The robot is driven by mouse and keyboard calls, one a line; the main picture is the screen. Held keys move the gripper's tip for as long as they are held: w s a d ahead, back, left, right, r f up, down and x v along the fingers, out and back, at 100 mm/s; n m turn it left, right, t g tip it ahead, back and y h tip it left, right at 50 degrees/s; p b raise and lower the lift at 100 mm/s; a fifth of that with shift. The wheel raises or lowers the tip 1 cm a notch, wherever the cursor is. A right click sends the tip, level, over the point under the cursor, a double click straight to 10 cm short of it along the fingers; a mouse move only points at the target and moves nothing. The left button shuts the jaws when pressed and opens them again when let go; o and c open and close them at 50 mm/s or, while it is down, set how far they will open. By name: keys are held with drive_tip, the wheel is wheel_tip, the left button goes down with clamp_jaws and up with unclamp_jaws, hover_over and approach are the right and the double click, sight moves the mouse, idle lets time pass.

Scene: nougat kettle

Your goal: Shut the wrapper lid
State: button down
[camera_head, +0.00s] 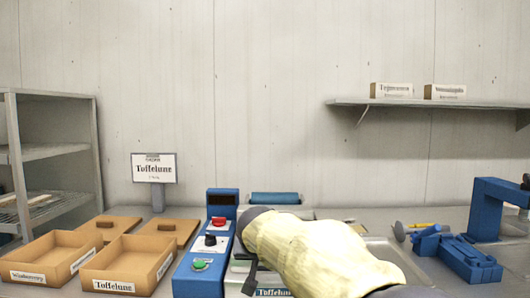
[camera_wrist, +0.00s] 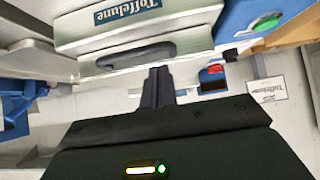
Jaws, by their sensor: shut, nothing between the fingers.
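The wrapper is a silver machine, mostly hidden behind my arm in the head view. Its front "Toffelune" label (camera_head: 272,292) shows at the bottom edge. I cannot tell for sure whether this panel is the lid, or how far the lid stands open. My gripper (camera_wrist: 158,72) is shut and empty, its dark fingertips close to the handle. I cannot tell whether they touch it. In the head view my dark fingers (camera_head: 249,275) show beside the wrapper's left side.
A blue control box (camera_head: 205,268) with green and red buttons stands left of the wrapper. Cardboard trays (camera_head: 128,262) and a "Toffelune" sign (camera_head: 154,168) are further left. A blue roll (camera_head: 275,198) lies behind. A blue clamp-like device (camera_head: 486,210) stands at right.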

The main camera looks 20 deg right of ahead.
drive_tip(key=shift+s+a+f+b, duration=0.1)
drive_tip(key=shift+s+f+b, duration=0.05)
drive_tip(key=shift+f+b, duration=0.7)
drive_tip(key=shift+s+f+b, duration=0.1)
drive_tip(key=shift+f+b, duration=0.45)
drive_tip(key=shift+f, duration=0.65)
drive_tip(key=shift+r+p, duration=0.5)
drive_tip(key=shift+r, duration=0.1)
drive_tip(key=s+a+r+p, duration=0.1)
drive_tip(key=s+a+r, duration=0.3)
drive_tip(key=s, duration=0.6)
drive_tip(key=shift+r+p, duration=0.15)
drive_tip(key=shift+p, duration=0.15)
drive_tip(key=shift+a, duration=0.1)
